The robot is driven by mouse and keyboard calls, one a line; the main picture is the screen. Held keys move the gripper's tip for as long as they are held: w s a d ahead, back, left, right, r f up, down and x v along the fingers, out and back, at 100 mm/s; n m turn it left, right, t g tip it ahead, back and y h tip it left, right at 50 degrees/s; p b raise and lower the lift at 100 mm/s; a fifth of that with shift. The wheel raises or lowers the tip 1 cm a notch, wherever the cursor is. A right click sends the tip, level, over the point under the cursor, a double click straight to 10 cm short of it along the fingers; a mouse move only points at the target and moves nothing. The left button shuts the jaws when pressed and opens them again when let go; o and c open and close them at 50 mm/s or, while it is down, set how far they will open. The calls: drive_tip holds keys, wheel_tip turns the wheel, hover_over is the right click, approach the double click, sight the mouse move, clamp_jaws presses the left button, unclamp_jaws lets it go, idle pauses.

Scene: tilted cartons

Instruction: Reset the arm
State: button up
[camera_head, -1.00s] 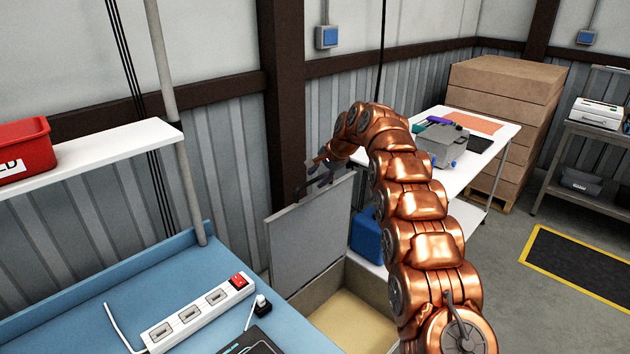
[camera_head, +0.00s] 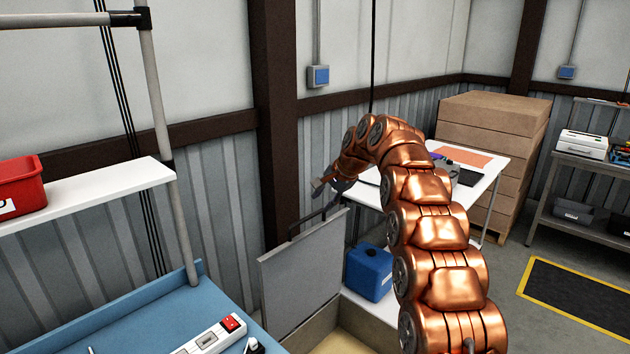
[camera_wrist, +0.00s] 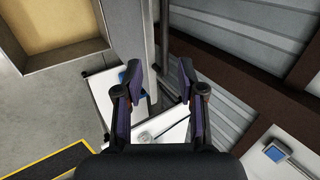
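My copper-coloured arm rises from the bottom of the head view, arches over and bends to the left. My gripper (camera_head: 326,186) is at its end, above the upright grey panel and in front of the corrugated wall. In the wrist view my gripper (camera_wrist: 158,88) shows two dark fingers with purple inner pads. They are spread apart with nothing between them, so it is open and empty.
A white table (camera_head: 490,178), stacked cartons (camera_head: 490,130) and a blue bench (camera_head: 150,310) stand around. A brown post (camera_head: 275,120) is behind my gripper.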

drive_tip(key=s+d+n+g+h, duration=0.1)
drive_tip(key=s+d+n+g, duration=0.15)
drive_tip(key=s, duration=1.05)
drive_tip(key=s+d+n+g+h, duration=0.1)
drive_tip(key=s+d+n, duration=0.15)
drive_tip(key=s, duration=1.15)
drive_tip(key=s+d+f+n+g+h, duration=0.1)
drive_tip(key=s+d+f, duration=0.1)
drive_tip(key=s, duration=0.9)
drive_tip(key=s+d+f+n+g, duration=0.1)
drive_tip(key=s+d+f, duration=0.2)
drive_tip(key=s, duration=0.8)
drive_tip(key=s+d+f+n+g+h, duration=0.1)
drive_tip(key=s+f, duration=0.3)
drive_tip(key=s, duration=0.7)
drive_tip(key=shift+d+n+h, duration=0.3)
drive_tip(key=shift+d+n, duration=0.1)
drive_tip(key=shift+d, duration=0.45)
